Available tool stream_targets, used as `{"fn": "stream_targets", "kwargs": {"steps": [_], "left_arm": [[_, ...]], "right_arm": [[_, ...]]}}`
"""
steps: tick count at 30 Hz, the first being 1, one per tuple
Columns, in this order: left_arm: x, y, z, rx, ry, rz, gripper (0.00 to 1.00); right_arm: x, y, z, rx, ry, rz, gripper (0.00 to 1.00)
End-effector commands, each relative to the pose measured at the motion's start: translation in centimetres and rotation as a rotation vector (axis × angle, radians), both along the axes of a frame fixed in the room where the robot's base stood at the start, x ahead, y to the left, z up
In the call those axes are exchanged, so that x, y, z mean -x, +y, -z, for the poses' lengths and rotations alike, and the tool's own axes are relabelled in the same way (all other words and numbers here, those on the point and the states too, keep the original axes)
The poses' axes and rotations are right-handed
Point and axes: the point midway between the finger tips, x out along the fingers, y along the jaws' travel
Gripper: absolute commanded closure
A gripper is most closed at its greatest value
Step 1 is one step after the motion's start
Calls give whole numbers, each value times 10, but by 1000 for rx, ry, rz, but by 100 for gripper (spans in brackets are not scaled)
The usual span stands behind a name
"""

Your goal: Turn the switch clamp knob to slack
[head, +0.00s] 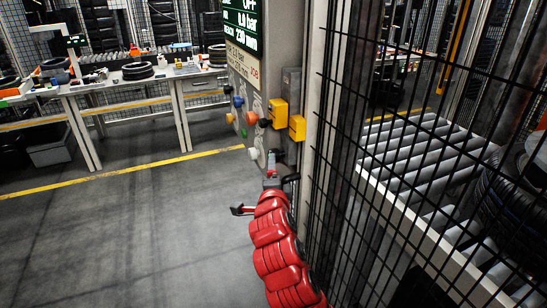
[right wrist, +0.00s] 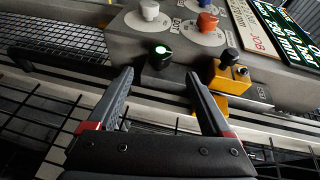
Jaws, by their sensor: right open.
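A grey control panel (head: 243,90) on a post carries coloured knobs: blue (head: 238,101), orange (head: 252,118) and white (head: 253,154). In the right wrist view a white knob (right wrist: 149,10), an orange knob (right wrist: 207,21), a black knob lit green (right wrist: 160,57) and a black knob (right wrist: 230,57) on a yellow box show. The labels are too small to tell which is the clamp knob. My right gripper (head: 272,162) is below the panel; in the wrist view (right wrist: 160,78) it is open and empty, the green-lit knob ahead between its fingertips. My left gripper is not in view.
Yellow boxes (head: 278,114) stick out beside the panel. A black mesh fence (head: 345,130) stands close right of my arm, with a roller conveyor (head: 420,150) and tyre (head: 512,200) behind it. Workbenches (head: 130,82) stand at the back left. The floor at left is clear.

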Motion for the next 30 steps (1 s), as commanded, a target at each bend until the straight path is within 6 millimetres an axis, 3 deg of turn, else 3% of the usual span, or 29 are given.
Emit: {"fn": "stream_targets", "kwargs": {"steps": [9, 15, 29, 30], "left_arm": [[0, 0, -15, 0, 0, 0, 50], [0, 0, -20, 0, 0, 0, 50], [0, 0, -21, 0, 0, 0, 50], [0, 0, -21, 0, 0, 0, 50]], "right_arm": [[-51, -5, 7, 1, 7, 2, 16], [-71, -6, 8, -1, 2, 1, 16], [-80, -7, 11, -1, 1, -1, 16], [-80, -7, 11, -1, 1, -1, 20]]}}
